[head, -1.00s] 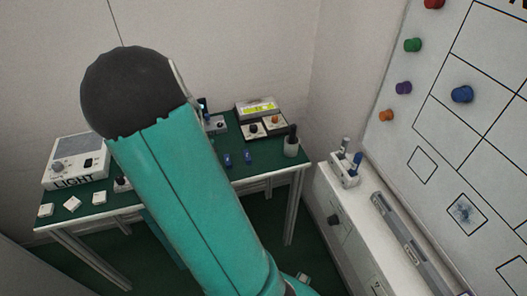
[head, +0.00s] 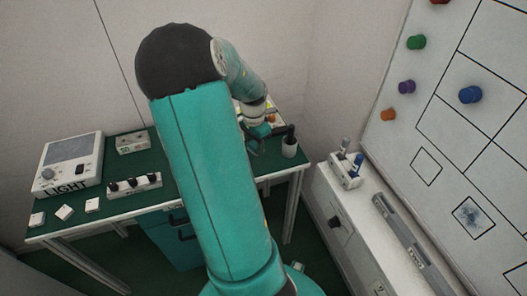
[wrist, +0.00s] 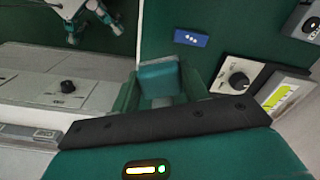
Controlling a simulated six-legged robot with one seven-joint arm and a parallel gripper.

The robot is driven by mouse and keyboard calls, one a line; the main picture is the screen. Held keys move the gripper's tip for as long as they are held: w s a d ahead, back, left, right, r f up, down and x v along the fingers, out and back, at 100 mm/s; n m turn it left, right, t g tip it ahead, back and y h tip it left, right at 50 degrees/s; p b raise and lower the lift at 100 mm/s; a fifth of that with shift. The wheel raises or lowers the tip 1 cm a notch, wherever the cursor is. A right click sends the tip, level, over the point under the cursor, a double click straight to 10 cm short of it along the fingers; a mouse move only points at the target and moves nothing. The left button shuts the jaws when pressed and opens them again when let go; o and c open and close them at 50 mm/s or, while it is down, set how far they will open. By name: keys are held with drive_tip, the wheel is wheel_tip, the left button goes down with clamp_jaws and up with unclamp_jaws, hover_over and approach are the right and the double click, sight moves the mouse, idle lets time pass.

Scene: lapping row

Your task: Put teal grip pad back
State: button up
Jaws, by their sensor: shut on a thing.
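My gripper (wrist: 160,88) is shut on a teal block (wrist: 158,78), which looks like the teal grip pad, in the wrist view. The block sits between the two fingers, above the green floor and the table's edge. The pad cannot be made out there. No empty place for the pad can be identified.
A small blue piece (wrist: 191,38), a knob box (wrist: 236,77) and a yellow-display device (wrist: 288,97) lie near the gripper. A LIGHT box (head: 68,165) stands left. A white cabinet (head: 342,222) stands right.

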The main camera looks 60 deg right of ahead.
hover_over(264, 158)
drive_tip(key=f, duration=0.3)
drive_tip(key=a+f, duration=0.1)
drive_tip(key=f, duration=0.1)
drive_tip(key=shift+f, duration=0.2)
drive_tip(key=shift+d+f, duration=0.4)
drive_tip(key=shift+f, duration=0.05)
drive_tip(key=shift+d+f, duration=0.1)
drive_tip(key=shift+f, duration=1.45)
drive_tip(key=shift+f, duration=0.15)
drive_tip(key=o, duration=1)
wheel_tip(264, 158, up, 12)
drive_tip(key=shift+r, duration=0.15)
drive_tip(key=shift+w, duration=0.1)
